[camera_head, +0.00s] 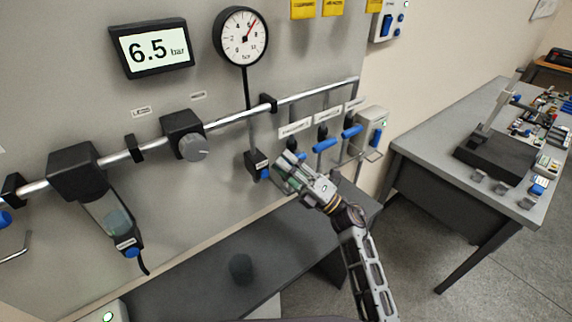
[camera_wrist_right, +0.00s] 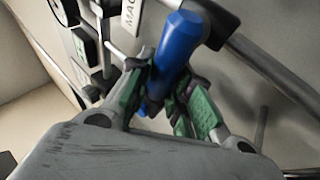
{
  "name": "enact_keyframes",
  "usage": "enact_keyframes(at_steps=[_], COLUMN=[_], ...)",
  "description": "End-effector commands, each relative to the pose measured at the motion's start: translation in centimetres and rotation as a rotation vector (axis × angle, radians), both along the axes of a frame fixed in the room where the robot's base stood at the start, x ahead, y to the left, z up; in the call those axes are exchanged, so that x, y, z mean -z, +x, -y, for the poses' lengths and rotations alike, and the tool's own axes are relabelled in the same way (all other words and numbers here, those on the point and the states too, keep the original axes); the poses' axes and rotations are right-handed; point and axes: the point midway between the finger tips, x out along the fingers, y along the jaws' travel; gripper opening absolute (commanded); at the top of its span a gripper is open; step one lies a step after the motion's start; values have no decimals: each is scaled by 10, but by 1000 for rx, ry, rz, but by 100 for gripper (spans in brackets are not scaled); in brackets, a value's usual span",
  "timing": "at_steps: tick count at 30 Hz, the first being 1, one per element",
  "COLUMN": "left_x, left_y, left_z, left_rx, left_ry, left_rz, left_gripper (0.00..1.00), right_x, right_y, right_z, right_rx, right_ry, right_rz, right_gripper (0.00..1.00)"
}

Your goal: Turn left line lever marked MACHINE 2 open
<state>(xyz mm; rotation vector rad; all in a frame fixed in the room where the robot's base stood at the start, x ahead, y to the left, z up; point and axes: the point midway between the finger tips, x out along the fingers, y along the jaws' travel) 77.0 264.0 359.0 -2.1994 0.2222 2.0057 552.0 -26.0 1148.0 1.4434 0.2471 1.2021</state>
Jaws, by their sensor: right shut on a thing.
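Several blue-handled levers hang under the silver pipe on the wall panel. The leftmost lever (camera_wrist_right: 180,42) is mostly hidden by my gripper in the head view. The middle lever (camera_head: 326,145) and the right lever (camera_head: 352,131) show to its right. White labels (camera_head: 295,128) sit above them, too small to read in the head view; one label (camera_wrist_right: 131,14) in the wrist view shows only part of "MAC". My right gripper (camera_head: 284,163) is at the leftmost lever, its green finger pads (camera_wrist_right: 167,98) shut on the blue handle from both sides. My left gripper is not in view.
A digital display (camera_head: 151,48) reads 6.5 bar beside a round gauge (camera_head: 241,36). A regulator with a grey knob (camera_head: 194,147) and a filter bowl (camera_head: 115,219) hang left of the levers. A dark bench (camera_head: 200,282) stands below. A grey table (camera_head: 440,138) is at right.

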Motion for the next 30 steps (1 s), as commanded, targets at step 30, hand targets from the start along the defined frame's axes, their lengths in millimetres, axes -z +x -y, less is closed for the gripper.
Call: enact_keyframes(at_steps=[30], left_x=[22], left_y=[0], left_z=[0], left_rx=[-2], left_ry=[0], left_rz=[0], left_gripper=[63], right_x=[18], right_y=[2], right_z=[3], right_rx=[0], right_ry=[-250], right_rz=[165], right_gripper=[0])
